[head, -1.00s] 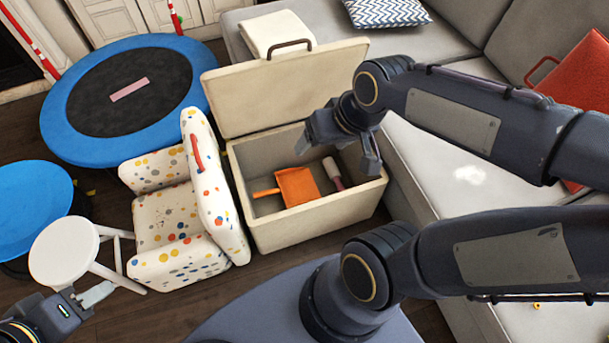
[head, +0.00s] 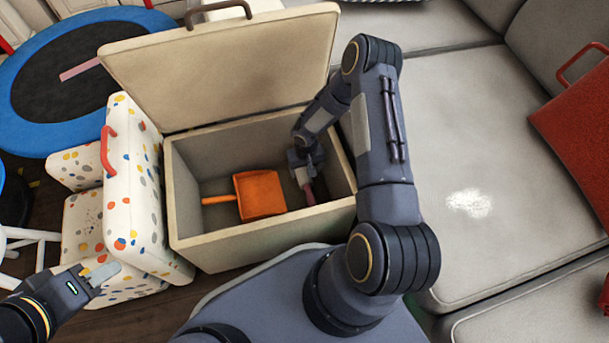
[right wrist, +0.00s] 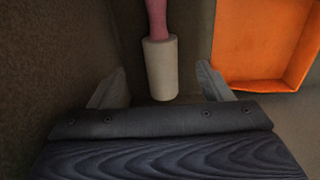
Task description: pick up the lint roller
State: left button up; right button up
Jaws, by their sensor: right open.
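The lint roller (head: 307,187) lies inside the open storage box (head: 190,227), near its right wall. In the right wrist view its white roll (right wrist: 161,68) points toward my gripper and its pink handle (right wrist: 156,18) points away. My right gripper (head: 304,163) is down inside the box at the roll end. In the right wrist view its two fingers are apart, one on each side of the roll's near end, with gaps visible. My left gripper (head: 103,275) is at the lower left, away from the box; its finger opening is unclear.
An orange dustpan (head: 259,195) lies left of the roller in the box and also shows in the right wrist view (right wrist: 262,45). The raised lid (head: 225,70) stands behind. A spotted chair (head: 132,190) is at left, a grey sofa (head: 450,120) at right.

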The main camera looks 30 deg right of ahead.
aim_at(306, 179)
notch_tip(306, 179, down, 8)
jog(key=b, duration=0.4)
jog(key=shift+s+f, duration=0.1)
jog(key=shift+f, duration=0.05)
jog(key=shift+c, duration=0.4)
jog(key=c, duration=1)
jog(key=shift+c, duration=0.2)
notch_tip(306, 179, up, 28)
jog(key=p, duration=1.1)
